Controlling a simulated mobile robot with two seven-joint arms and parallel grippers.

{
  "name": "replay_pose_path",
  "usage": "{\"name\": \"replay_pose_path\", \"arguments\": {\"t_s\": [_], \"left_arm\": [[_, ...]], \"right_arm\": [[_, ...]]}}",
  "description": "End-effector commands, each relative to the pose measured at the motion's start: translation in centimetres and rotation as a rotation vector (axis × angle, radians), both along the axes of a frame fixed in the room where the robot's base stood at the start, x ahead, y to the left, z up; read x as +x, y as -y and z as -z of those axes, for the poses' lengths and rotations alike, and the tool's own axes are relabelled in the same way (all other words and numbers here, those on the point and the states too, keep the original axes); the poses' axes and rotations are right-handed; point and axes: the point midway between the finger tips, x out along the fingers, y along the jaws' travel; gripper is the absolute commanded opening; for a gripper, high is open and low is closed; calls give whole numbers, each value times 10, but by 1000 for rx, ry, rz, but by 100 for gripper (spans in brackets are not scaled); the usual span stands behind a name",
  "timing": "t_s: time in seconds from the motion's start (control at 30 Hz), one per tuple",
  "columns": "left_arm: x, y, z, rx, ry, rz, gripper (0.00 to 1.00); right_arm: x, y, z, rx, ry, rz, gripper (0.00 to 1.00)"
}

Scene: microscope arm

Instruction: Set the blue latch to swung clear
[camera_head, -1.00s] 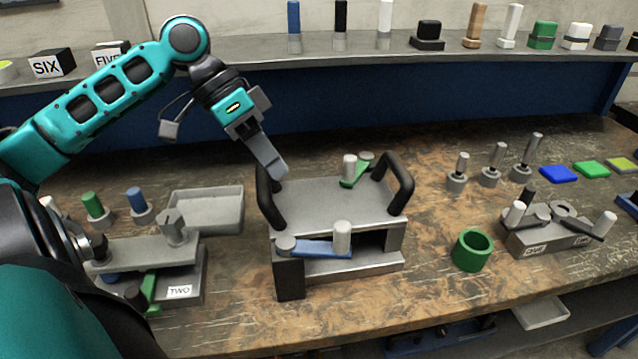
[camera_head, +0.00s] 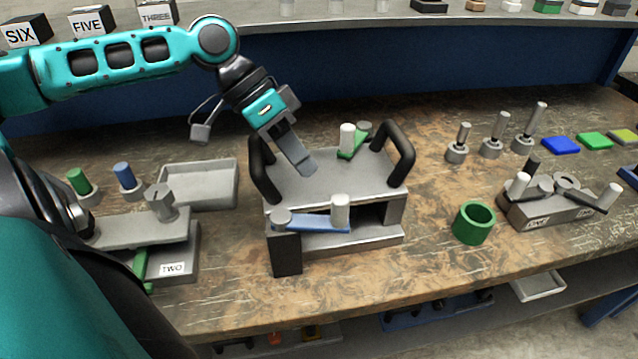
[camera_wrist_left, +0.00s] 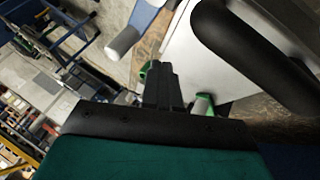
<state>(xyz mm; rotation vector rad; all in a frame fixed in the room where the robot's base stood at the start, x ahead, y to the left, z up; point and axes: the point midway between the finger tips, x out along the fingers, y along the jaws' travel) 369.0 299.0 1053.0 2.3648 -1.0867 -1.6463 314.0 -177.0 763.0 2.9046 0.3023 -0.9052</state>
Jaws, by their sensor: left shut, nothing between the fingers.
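The blue latch (camera_head: 312,222) lies across the front of a grey metal stand (camera_head: 335,187), from a grey pivot at its left end to an upright white knob (camera_head: 340,210) near its right end. The left wrist view shows the blue latch (camera_wrist_left: 143,16) at the top, with its white knob (camera_wrist_left: 123,42). My left gripper (camera_head: 308,167) is shut and empty, slanting down over the stand's top plate, behind and left of the knob and apart from it. Its dark fingers (camera_wrist_left: 160,72) also show in the left wrist view. My right gripper is out of view.
Black handles (camera_head: 400,155) rise at both sides of the stand. A green latch (camera_head: 352,146) with a white knob is at its back. A green ring (camera_head: 474,223) stands to the right, and a grey tray (camera_head: 200,184) to the left. Bench between stand and ring is clear.

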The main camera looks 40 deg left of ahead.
Motion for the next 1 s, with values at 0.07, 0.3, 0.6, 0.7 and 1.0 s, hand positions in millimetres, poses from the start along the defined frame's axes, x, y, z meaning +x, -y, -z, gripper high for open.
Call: {"name": "replay_pose_path", "arguments": {"t_s": [0.07,0.3,0.6,0.7,1.0], "left_arm": [[0,3,9,5,-5,1,0],[-6,29,12,2,-5,4,0],[-12,46,11,0,-1,-2,0],[-12,46,11,-1,0,-2,0],[-13,46,13,3,-3,24,0]], "right_arm": [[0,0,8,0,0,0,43],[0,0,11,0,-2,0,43],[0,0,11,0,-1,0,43],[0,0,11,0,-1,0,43],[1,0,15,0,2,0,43]]}}
